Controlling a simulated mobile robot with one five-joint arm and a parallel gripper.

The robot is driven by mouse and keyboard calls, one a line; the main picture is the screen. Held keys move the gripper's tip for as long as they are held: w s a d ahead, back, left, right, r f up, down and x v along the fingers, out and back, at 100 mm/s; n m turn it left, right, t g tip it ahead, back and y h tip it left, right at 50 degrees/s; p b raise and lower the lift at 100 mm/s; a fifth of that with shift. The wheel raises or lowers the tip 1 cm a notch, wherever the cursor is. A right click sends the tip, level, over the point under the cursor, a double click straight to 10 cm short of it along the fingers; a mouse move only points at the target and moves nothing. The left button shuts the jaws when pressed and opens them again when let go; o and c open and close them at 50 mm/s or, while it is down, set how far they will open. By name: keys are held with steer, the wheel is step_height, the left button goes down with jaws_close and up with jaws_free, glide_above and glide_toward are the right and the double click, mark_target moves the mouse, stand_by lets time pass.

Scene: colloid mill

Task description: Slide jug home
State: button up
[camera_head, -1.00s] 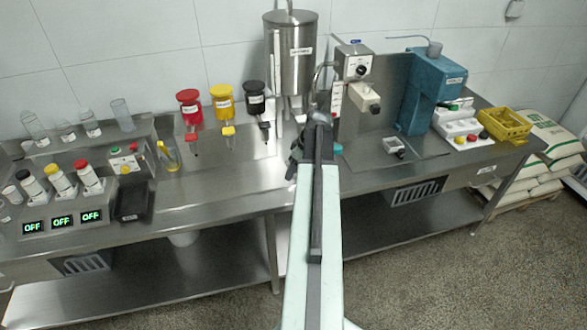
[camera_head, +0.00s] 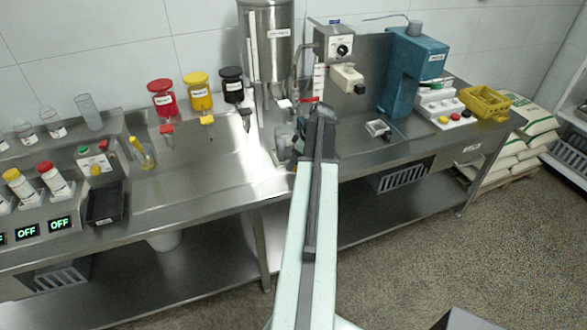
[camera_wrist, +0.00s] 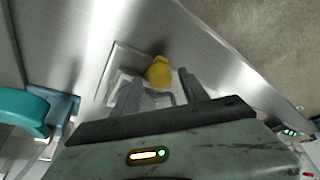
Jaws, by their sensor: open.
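A clear grey vessel that looks like the jug (camera_head: 284,137) stands below the steel tank, just left of my arm's end in the head view. My gripper (camera_head: 314,110) is mostly hidden there behind my own arm. In the wrist view my gripper (camera_wrist: 161,92) is open, with two grey fingers pointing at a yellow rounded part (camera_wrist: 158,72). A pale, see-through shape lies around the fingers over a square plate (camera_wrist: 118,62). I cannot tell whether the fingers touch it or whether it is the jug.
The steel tank (camera_head: 266,45) and a grey control box (camera_head: 335,40) stand behind. The blue mill (camera_head: 412,72) is to the right, with a yellow basket (camera_head: 485,102) beyond. A teal rounded part (camera_wrist: 22,106) is at the wrist view's left. Bare bench (camera_head: 200,172) lies left.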

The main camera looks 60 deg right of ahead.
steer(key=shift+f, duration=0.1)
jaws_close()
stand_by(1.4)
